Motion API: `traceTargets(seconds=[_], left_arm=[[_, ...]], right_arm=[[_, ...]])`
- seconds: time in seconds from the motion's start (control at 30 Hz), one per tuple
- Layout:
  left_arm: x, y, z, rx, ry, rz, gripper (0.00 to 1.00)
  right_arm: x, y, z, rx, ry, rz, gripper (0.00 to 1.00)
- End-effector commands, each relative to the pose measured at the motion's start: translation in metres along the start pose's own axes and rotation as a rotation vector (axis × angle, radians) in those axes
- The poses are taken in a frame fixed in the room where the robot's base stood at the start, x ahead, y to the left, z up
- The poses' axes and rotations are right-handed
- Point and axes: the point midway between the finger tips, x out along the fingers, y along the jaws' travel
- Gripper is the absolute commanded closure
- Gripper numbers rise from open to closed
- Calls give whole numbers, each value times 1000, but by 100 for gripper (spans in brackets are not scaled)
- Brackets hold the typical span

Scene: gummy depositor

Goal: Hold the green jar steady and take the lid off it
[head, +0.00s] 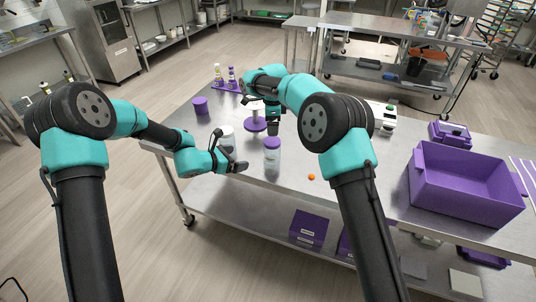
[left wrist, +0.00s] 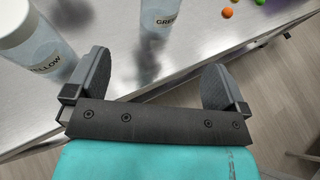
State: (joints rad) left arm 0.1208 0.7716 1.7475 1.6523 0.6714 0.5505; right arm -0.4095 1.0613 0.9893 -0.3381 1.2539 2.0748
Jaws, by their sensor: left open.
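The green jar (head: 272,160) stands upright on the steel table with its purple lid (head: 272,142) on. In the left wrist view, the jar (left wrist: 160,14) shows part of its "GREEN" label at the top edge, its upper part out of frame. My left gripper (head: 230,153) is open and empty, left of the green jar and apart from it; its spread fingers (left wrist: 155,75) face the jar. My right gripper (head: 272,127) hangs pointing down, appearing above and behind the lid. Its fingers are small and dark, so their opening is unclear.
A white-lidded jar (head: 227,132) labelled "YELLOW" (left wrist: 45,55) stands beside my left gripper. Behind are a purple-topped stand (head: 254,125) and purple cylinder (head: 200,106). An orange ball (head: 311,177) lies right of the green jar. A purple bin (head: 465,190) sits far right.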

Motion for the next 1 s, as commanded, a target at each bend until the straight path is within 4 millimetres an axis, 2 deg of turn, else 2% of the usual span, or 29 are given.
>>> traceTargets(seconds=[0.2,0.37,1.0], left_arm=[[2,0,-1,0,2,-1,0],[12,0,-2,0,3,-2,0],[106,-1,-2,0,3,-3,0]], right_arm=[[0,0,0,-2,-1,0,7],[0,0,0,-3,-1,0,7],[0,0,0,-3,-1,0,7]])
